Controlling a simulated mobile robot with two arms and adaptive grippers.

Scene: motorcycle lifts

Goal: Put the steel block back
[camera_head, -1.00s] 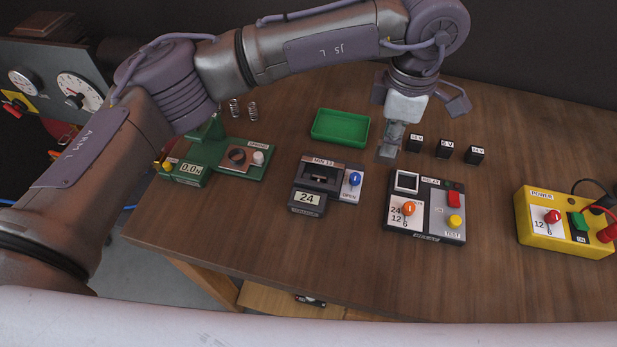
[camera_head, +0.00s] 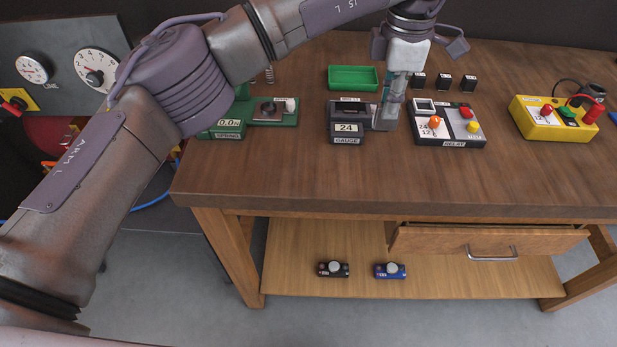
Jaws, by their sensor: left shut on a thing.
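My left gripper (camera_head: 386,118) hangs point-down over the bench, in front of the right part of the gauge (camera_head: 347,134) in the picture. It is shut on a small grey piece, which I take for the steel block; the fingers hide most of it. The gauge is a dark grey box with a display reading 24. The gripper hides its right side and blue knob. I cannot tell whether gripper and gauge touch. My right gripper is not in view.
A green tray (camera_head: 353,78) stands behind the gauge. The green spring tester (camera_head: 228,127) is left, the relay box (camera_head: 447,136) right, the yellow power box (camera_head: 553,118) far right. The bench front (camera_head: 330,180) is clear.

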